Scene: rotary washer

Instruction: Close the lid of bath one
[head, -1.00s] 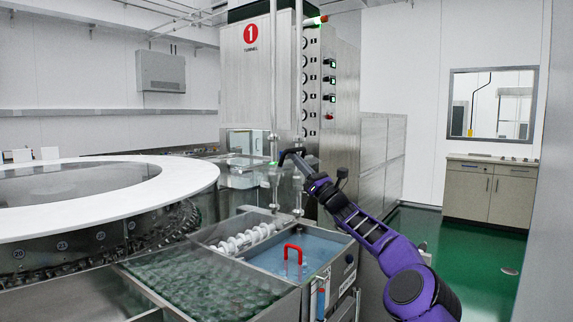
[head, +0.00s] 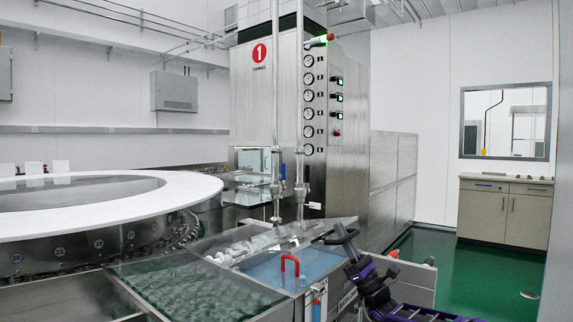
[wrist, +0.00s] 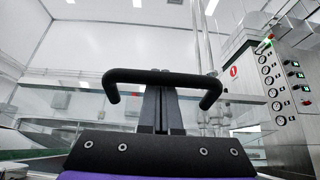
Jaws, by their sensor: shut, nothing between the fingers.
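Bath one is a steel tank with blue water (head: 265,270). A clear tilted lid shows faintly above it, and its black bar handle (head: 322,238) is at the raised side. My gripper (head: 343,232) is at this handle, at the bath's right. In the wrist view the bent black handle (wrist: 200,80) crosses just beyond my gripper's dark fingers (wrist: 160,105). The fingers are shut with nothing between them, close against or touching the bar; exact contact cannot be told. The lid's edges are hard to make out.
A red handle (head: 290,264) stands at the bath's front. White rollers (head: 245,245) lie behind the water, and a glass-covered bath (head: 185,285) is at left. The round table (head: 100,215) is farther left. The steel tunnel machine (head: 345,170) with vertical pipes stands behind. Green floor is clear at right.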

